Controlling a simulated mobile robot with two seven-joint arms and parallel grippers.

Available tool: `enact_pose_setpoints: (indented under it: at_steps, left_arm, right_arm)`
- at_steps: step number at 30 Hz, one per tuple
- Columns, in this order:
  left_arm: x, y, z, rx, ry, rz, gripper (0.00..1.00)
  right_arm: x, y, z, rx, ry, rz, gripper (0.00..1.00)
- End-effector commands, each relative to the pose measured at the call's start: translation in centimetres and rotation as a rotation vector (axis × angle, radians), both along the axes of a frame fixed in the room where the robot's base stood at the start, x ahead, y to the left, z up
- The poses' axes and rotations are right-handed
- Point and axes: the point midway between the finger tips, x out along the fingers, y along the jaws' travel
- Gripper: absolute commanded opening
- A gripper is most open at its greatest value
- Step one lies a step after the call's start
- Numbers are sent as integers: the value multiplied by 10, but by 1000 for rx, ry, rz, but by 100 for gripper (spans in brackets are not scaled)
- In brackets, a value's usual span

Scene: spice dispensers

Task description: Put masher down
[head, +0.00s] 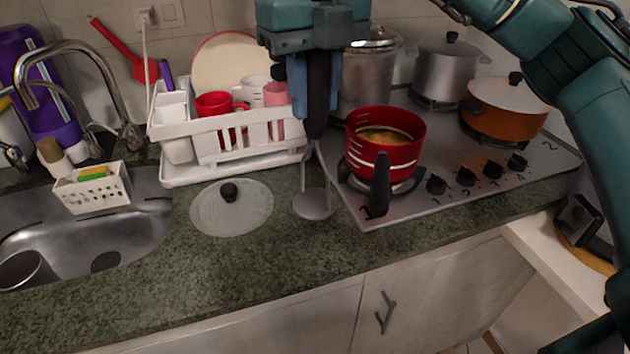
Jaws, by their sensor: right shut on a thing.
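My right gripper (316,112) points down in the middle of the head view. It is shut on the dark handle of the masher, whose round grey head (315,204) hangs upright at the bottom. The masher head is over the green stone counter (290,255), between the glass lid and the stove's left edge. I cannot tell whether it touches the counter. My left gripper is not in view.
A glass lid (232,207) lies left of the masher. A red pot (386,143) with food stands on the stove (480,185), close to the right. A white dish rack (236,168) stands behind, and the sink (110,245) is at left. The front counter is clear.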

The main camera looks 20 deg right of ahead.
Motion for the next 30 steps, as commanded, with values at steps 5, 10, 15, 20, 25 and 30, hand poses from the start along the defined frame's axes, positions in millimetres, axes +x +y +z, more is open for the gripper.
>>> enact_pose_setpoints:
  at_steps: [5, 10, 15, 20, 25, 30]
  left_arm:
    - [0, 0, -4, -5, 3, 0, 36]
    - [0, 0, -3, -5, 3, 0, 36]
    - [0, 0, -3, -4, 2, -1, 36]
    - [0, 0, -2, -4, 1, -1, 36]
    - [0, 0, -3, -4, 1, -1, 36]
    - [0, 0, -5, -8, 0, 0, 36]
  right_arm:
    - [0, 0, -34, 1, 1, -1, 4]
    - [0, 0, -47, 1, -1, -4, 4]
    - [0, 0, -68, 0, 1, -4, 4]
    - [0, 0, -82, 1, -2, -4, 4]
    - [0, 0, -81, 1, -2, -5, 4]
    - [0, 0, -85, 1, -1, -5, 29]
